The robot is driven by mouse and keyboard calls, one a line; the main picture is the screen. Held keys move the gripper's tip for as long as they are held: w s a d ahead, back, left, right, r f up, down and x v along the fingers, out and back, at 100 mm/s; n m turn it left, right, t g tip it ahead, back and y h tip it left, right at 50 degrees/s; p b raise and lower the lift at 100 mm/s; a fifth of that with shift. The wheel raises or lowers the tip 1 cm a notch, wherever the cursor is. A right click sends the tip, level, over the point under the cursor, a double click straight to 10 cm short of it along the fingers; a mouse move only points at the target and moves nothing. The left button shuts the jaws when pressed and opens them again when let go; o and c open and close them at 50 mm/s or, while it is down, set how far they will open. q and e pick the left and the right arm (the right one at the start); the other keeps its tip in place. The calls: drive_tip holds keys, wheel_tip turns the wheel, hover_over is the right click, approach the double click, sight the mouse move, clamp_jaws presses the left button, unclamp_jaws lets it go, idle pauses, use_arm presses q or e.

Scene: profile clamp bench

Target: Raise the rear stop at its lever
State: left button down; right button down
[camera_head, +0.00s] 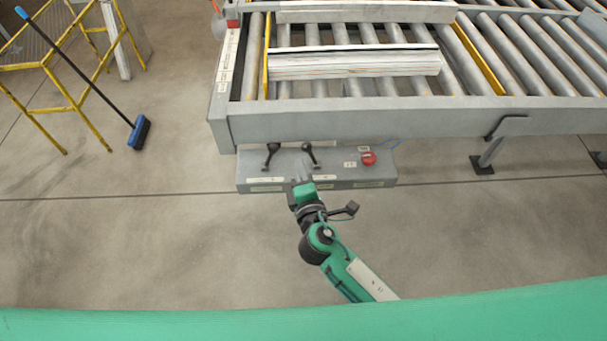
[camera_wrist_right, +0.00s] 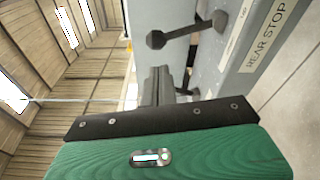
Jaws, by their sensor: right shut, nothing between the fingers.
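A grey control box (camera_head: 345,180) below the conveyor carries two black levers. The right lever (camera_head: 311,154) also shows in the wrist view (camera_wrist_right: 180,34), with a round dark knob on a slanted shaft. Beside it in the wrist view is a plate reading "REAR STOP" (camera_wrist_right: 265,38). The left lever (camera_head: 270,155) stands apart, to the left. My right gripper (camera_head: 302,172) is shut and empty at the box, between the two levers. In the wrist view its fingers (camera_wrist_right: 157,85) are close to the knob with a gap showing. My left gripper is not in view.
A red knob (camera_head: 368,158) sits on the box's right part. The roller conveyor frame (camera_head: 370,120) runs above and behind the box, with white profiles (camera_head: 350,65) on its rollers. A blue broom (camera_head: 139,132) and yellow steps (camera_head: 75,105) stand left. The floor in front is clear.

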sight(307, 151)
drive_tip(key=w, duration=0.3)
drive_tip(key=w+p, duration=0.1)
drive_tip(key=w, duration=0.1)
drive_tip(key=shift+a, duration=0.35)
drive_tip(key=shift+d+f, duration=0.1)
drive_tip(key=shift+d+m+b, duration=0.15)
drive_tip(key=shift+m+b, duration=0.15)
drive_tip(key=shift+b, duration=0.15)
drive_tip(key=shift+d+r, duration=0.1)
drive_tip(key=shift+r, duration=0.1)
drive_tip(key=d+m+b, duration=0.1)
drive_tip(key=m+b, duration=0.1)
drive_tip(key=b, duration=0.1)
drive_tip(key=shift+d+r+m+t, duration=0.15)
drive_tip(key=shift+d+m+t, duration=0.15)
drive_tip(key=shift+d+m, duration=0.1)
drive_tip(key=d+m+b, duration=0.1)
drive_tip(key=m+b, duration=0.1)
drive_tip(key=shift+d+r+b, duration=0.25)
drive_tip(key=shift+d+b, duration=0.05)
drive_tip(key=shift+d, duration=0.1)
drive_tip(key=shift+d+r+m+t+b, duration=0.15)
drive_tip(key=shift+d+m+b, duration=0.3)
drive_tip(key=shift+m, duration=0.25)
drive_tip(key=shift+d+r+m+t+b, duration=0.15)
drive_tip(key=shift+d+m+b, duration=0.3)
drive_tip(key=shift+m, duration=0.25)
drive_tip(key=shift+f, duration=0.1)
